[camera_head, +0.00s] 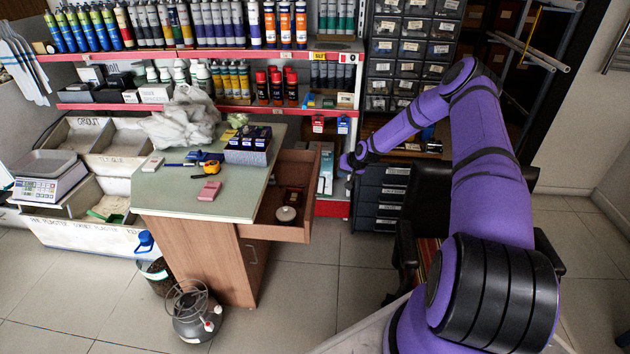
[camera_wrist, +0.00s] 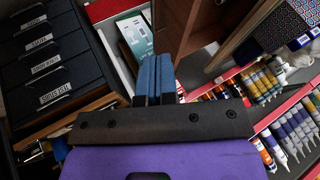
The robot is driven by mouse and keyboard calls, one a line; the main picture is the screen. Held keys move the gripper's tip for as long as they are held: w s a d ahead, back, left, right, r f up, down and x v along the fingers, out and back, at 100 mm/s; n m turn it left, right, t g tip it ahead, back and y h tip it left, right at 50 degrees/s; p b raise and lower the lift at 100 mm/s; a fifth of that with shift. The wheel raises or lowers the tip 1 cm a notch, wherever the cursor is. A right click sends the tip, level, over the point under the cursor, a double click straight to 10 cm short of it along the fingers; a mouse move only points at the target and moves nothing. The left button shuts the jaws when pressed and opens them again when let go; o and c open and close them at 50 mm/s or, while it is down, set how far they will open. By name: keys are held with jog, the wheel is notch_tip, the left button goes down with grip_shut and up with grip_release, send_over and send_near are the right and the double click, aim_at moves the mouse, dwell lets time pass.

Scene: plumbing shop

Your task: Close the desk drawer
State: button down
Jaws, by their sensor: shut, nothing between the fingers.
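The desk (camera_head: 190,185) has a pale green top and a brown wooden body. Its drawer (camera_head: 313,190) is pulled out to the right, with a small round item and other things inside. My gripper (camera_head: 347,162) is to the right of the drawer's front panel, near its far end, and appears apart from it. In the wrist view my blue fingers (camera_wrist: 154,78) are together and empty. Brown wooden panels show beyond them there; I cannot tell surely which one is the drawer front.
A black chair (camera_head: 425,215) stands right of the drawer, under my arm. Dark drawer units (camera_head: 380,195) and red-edged shelves (camera_head: 250,108) with bottles stand behind. A gas heater (camera_head: 192,315) and a bucket (camera_head: 157,275) are on the floor before the desk.

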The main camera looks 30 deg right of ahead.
jog(key=x, duration=0.3)
jog(key=a+x, duration=0.1)
jog(key=x, duration=0.3)
jog(key=a+r+x, duration=0.1)
jog(key=x, duration=0.3)
jog(key=shift+w+f, duration=0.25)
jog(key=shift+w, duration=0.25)
jog(key=shift+w+a, duration=0.4)
jog(key=shift+a, duration=0.15)
jog(key=w+a, duration=0.8)
jog(key=a, duration=0.4)
jog(key=shift+w+a, duration=0.1)
jog(key=shift+a, duration=0.05)
